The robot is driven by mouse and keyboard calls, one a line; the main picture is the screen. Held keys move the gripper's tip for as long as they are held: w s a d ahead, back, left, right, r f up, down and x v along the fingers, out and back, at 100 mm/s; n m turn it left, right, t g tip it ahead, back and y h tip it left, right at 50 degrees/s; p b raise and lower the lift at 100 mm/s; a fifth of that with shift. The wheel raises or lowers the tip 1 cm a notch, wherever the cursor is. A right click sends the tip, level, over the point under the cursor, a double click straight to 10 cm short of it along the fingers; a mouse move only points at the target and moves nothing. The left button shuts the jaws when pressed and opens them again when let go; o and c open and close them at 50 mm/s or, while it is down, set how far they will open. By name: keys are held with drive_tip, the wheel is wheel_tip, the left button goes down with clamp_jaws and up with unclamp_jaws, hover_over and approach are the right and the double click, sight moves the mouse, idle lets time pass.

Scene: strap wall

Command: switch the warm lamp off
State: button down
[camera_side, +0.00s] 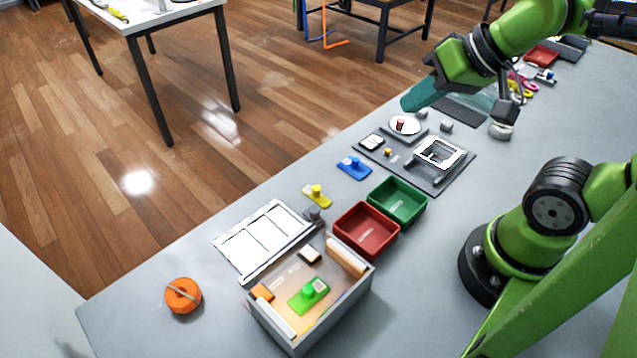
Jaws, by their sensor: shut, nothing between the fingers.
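My gripper (507,112) is at the upper right, pointing down with its fingers together and nothing seen between them. Its tip is just above or touching a grey rounded knob (500,132) on the table; I cannot tell which. I cannot pick out the warm lamp for certain. A white round dish (404,125) with a small reddish-brown piece is on a dark plate. My arm hides part of the dark panel (462,110) behind the knobs.
A dark board with a white frame (438,152) lies near the middle. Red (352,239) and green (412,188) bins stand nearer. A grey open box (357,299) holds blocks. Yellow (316,196) and blue (354,167) knobbed pieces lie left.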

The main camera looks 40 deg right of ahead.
drive_tip(key=shift+a, duration=0.15)
drive_tip(key=w+a+f+n+g, duration=0.1)
drive_tip(key=a+f+g, duration=0.1)
drive_tip(key=a, duration=0.8)
drive_tip(key=w+a+f+n+g+h, duration=0.1)
drive_tip(key=w+a+f+g, duration=0.1)
drive_tip(key=a, duration=0.8)
drive_tip(key=w+a+f+n+g+h, duration=0.1)
drive_tip(key=w+a+f+n+g, duration=0.1)
drive_tip(key=a, duration=0.8)
wheel_tip(320, 180, down, 2)
drive_tip(key=shift+a+f+g, duration=0.15)
drive_tip(key=shift+f+g, duration=0.05)
drive_tip(key=shift+g, duration=0.4)
drive_tip(key=shift+s+f, duration=0.25)
drive_tip(key=shift+s, duration=0.5)
